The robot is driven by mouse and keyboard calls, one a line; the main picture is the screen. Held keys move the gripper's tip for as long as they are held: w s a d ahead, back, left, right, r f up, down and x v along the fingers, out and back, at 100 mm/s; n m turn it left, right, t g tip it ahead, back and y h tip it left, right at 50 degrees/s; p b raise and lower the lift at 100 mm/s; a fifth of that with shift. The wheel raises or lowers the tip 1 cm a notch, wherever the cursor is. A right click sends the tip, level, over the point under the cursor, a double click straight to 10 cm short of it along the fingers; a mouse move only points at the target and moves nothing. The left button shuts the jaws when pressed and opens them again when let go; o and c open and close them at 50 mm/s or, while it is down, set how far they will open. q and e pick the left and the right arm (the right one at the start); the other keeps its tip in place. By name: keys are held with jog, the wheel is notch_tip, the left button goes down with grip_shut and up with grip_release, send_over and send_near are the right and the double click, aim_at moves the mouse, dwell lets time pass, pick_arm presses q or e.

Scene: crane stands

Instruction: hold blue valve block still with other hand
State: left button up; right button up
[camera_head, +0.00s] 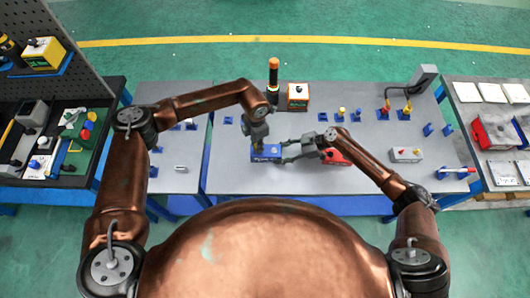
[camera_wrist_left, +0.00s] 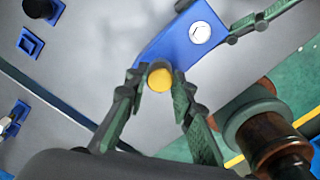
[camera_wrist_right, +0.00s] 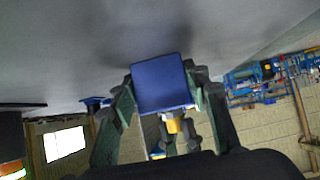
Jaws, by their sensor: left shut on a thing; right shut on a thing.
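The blue valve block (camera_head: 264,154) lies on the grey table in front of me. In the left wrist view the block (camera_wrist_left: 182,42) has a white round dial and a yellow knob (camera_wrist_left: 159,79) at its near end. My left gripper (camera_head: 257,143) comes from above, its fingers shut on the yellow knob. My right gripper (camera_head: 284,151) reaches in from the right and is shut on the block's right end. In the right wrist view the block's square blue end (camera_wrist_right: 161,84) sits between the right fingers, and the left gripper shows beyond it.
A red block (camera_head: 333,157) lies behind my right wrist. A grey box with knobs (camera_head: 405,154) is to the right. Small blue stands dot the table.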

pick_arm(q)
grip_shut()
jog(key=shift+r, duration=0.15)
jog(key=n, duration=0.3)
jog(key=shift+n, duration=1.1)
jog(key=n, duration=0.2)
jog(key=shift+n, duration=1.6)
